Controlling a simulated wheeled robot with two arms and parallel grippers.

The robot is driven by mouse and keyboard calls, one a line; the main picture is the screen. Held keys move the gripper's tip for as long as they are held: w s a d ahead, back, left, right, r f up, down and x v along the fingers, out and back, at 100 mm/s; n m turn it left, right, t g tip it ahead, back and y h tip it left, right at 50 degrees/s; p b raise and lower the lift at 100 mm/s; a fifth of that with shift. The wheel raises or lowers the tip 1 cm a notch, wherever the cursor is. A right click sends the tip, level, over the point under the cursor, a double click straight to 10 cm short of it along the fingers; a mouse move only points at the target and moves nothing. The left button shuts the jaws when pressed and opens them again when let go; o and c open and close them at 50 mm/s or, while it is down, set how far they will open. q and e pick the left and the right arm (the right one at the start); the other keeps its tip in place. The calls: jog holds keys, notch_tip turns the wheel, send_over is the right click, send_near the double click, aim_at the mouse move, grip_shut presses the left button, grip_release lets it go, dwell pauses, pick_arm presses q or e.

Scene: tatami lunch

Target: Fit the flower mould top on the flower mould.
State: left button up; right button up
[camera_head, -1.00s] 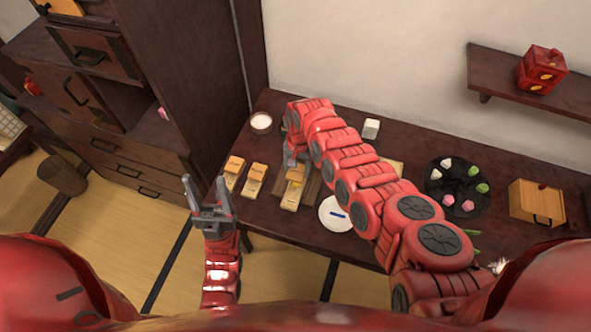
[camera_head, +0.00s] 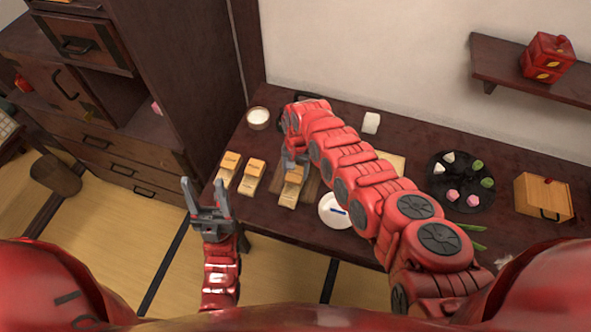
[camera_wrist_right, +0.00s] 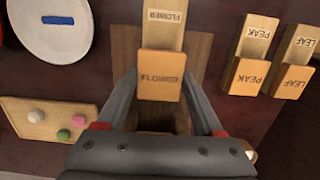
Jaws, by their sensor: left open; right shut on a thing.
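The flower mould (camera_head: 288,199) is a pale wooden paddle on a dark board; its handle, marked FLOWER, also shows in the right wrist view (camera_wrist_right: 165,32). The flower mould top (camera_wrist_right: 162,76), an orange-tan block marked FLOWER, lies lined up over the mould's body. Whether it is fully seated cannot be told. My right gripper (camera_wrist_right: 163,85) is shut on the flower mould top, one finger at each side; its arm partly hides it in the head view (camera_head: 290,162). My left gripper (camera_head: 206,185) is open and empty, in front of the table's left edge.
The peak mould (camera_head: 252,176) and leaf mould (camera_head: 228,167) lie left of the flower mould with tops on. A white plate (camera_head: 327,222) with a blue strip is close on its right. A white cup (camera_head: 258,118) stands behind; a black sweets plate (camera_head: 460,203) is far right.

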jog(key=shift+f+b, duration=0.75)
jog(key=shift+f, duration=0.05)
jog(key=o, duration=1.4)
jog(key=shift+c, duration=0.2)
jog(key=shift+r, duration=0.1)
jog(key=r+p, duration=0.1)
jog(key=r, duration=0.2)
jog(key=shift+w+r, duration=0.15)
jog(key=shift+w, duration=0.05)
notch_tip(320, 180, up, 14)
jog(key=w+b, duration=0.1)
jog(key=shift+d, duration=0.25)
jog(key=shift+w, duration=0.1)
